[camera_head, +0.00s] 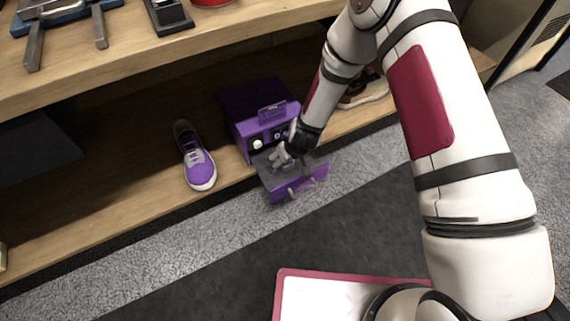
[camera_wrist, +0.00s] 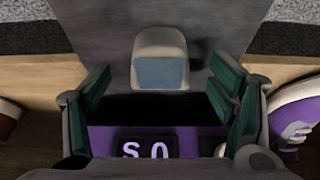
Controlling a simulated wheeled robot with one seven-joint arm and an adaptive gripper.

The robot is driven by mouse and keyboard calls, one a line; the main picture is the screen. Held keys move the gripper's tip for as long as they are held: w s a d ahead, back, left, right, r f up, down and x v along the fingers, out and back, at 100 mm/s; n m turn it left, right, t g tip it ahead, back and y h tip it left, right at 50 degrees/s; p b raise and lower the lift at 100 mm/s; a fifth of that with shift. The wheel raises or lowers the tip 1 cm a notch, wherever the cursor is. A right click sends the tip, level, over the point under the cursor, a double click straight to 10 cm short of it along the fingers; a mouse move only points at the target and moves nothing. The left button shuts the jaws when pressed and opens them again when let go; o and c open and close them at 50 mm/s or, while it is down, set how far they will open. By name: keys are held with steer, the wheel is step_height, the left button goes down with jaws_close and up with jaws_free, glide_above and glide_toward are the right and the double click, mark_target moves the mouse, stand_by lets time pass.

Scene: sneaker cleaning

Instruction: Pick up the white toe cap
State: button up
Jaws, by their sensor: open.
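A pale, rounded piece, which looks like the white toe cap (camera_wrist: 160,42), lies on a grey surface in the wrist view, with a blue-grey flat face towards my gripper. In the head view it cannot be told apart from my gripper. My gripper (camera_wrist: 162,82) is open, its green-padded fingers to the left and right of the piece, with space on both sides. In the head view, my gripper (camera_head: 287,155) is over the pulled-out drawer (camera_head: 308,184) of the purple machine (camera_head: 238,108). No contact with the piece shows.
A purple sneaker (camera_head: 196,165) stands left of the machine on the wooden shelf (camera_head: 100,215). Another shoe (camera_head: 362,92) is to the right, partly behind my arm. The tabletop (camera_head: 130,58) overhangs the shelf, with tools on it.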

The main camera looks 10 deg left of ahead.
steer(key=shift+w+a+f, duration=0.15)
steer(key=shift+w+f, duration=0.05)
steer(key=shift+f, duration=0.35)
steer(key=c, duration=1.3)
steer(key=shift+r, duration=0.1)
